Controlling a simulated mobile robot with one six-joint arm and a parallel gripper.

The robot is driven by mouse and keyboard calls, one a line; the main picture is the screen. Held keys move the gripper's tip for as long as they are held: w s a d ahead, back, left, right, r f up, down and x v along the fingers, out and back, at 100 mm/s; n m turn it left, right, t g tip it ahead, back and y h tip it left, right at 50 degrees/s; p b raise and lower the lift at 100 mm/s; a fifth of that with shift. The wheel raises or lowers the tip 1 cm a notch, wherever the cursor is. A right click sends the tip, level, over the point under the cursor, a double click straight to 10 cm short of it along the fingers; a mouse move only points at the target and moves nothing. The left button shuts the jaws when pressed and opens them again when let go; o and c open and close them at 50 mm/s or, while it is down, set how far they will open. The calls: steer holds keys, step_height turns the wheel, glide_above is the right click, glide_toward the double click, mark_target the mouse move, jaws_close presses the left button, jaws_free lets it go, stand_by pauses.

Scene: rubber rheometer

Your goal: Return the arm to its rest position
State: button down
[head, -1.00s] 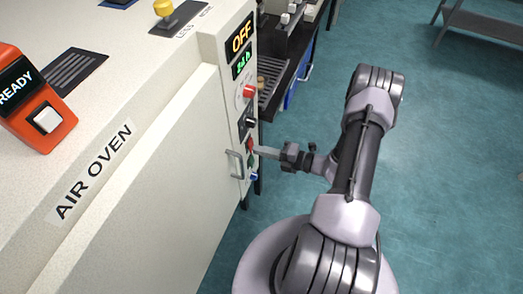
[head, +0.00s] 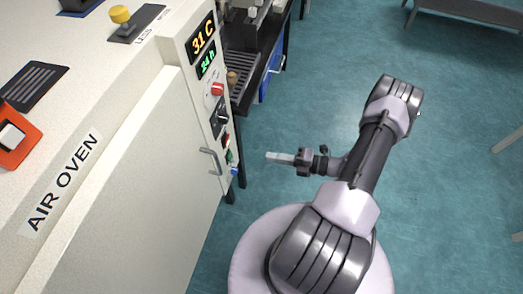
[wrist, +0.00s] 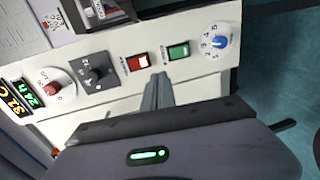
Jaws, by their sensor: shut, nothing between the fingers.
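My gripper (head: 280,157) is shut and empty in the head view. It hangs in free air to the right of the air oven's control panel, apart from it. In the wrist view my closed fingers (wrist: 158,92) point at the panel, overlapping its lower edge. The air oven (head: 140,150) fills the left of the head view. Its panel (wrist: 120,75) carries a red-knobbed dial, a black knob, a red switch (wrist: 138,62), a green switch (wrist: 178,51) and a blue-knobbed dial (wrist: 218,42). The displays (head: 203,48) read 31 C and 24 h.
The oven's door handle (head: 210,161) sticks out to the left of my gripper. A dark bench with a blue drawer (head: 270,77) stands behind the panel. An orange device (head: 18,137) sits on the oven at the left. The teal floor (head: 330,60) around my arm is open.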

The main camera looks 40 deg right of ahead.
steer(key=shift+s+d+f, duration=0.1)
steer(key=shift+s+d, duration=0.1)
stand_by(0.3)
steer(key=w+a+r+n+g, duration=0.2)
steer(key=a+r+n+g, duration=0.3)
steer(key=r+n, duration=0.45)
steer(key=w+a+r+n+g, duration=0.1)
steer(key=a+r+n+g, duration=0.4)
steer(key=r+n, duration=0.45)
steer(key=s+a+r+n+t+h, duration=0.1)
steer(key=s+a+r+n+h, duration=0.3)
steer(key=r+n, duration=0.5)
steer(key=s+a+r+n+t+h, duration=0.2)
steer(key=s+a+r+n+h, duration=0.2)
steer(key=n, duration=1)
steer(key=s+a+r, duration=0.3)
steer(key=a+r, duration=0.1)
steer(key=r, duration=0.1)
steer(key=shift+s, duration=0.25)
steer(key=shift+a, duration=0.1)
